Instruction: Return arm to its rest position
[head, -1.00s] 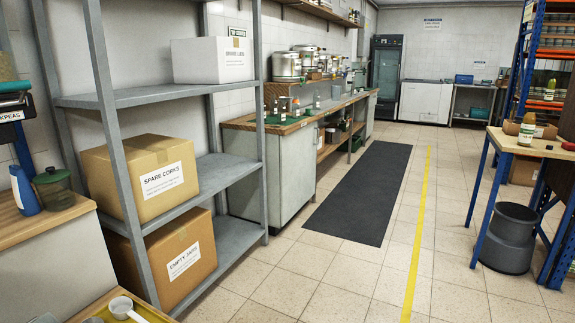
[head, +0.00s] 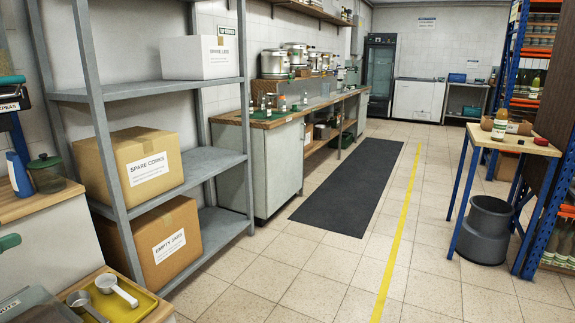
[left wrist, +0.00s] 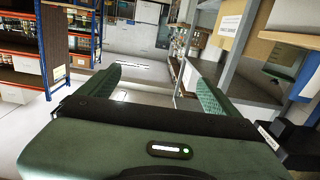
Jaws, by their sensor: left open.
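My left gripper (left wrist: 156,88) shows in the left wrist view. Its two green fingers are spread apart, with nothing between them. Beyond them are the pale tiled floor and, at the right, grey shelving (left wrist: 248,72). I cannot make out my left gripper in the head view. My right gripper shows in neither view.
In the head view, a grey shelf rack (head: 205,162) holds a spare corks box (head: 112,171) and an empty jars box (head: 130,243). A yellow tray (head: 150,304) with metal scoops is at the lower left. A small table (head: 508,139) stands right. The aisle floor is clear.

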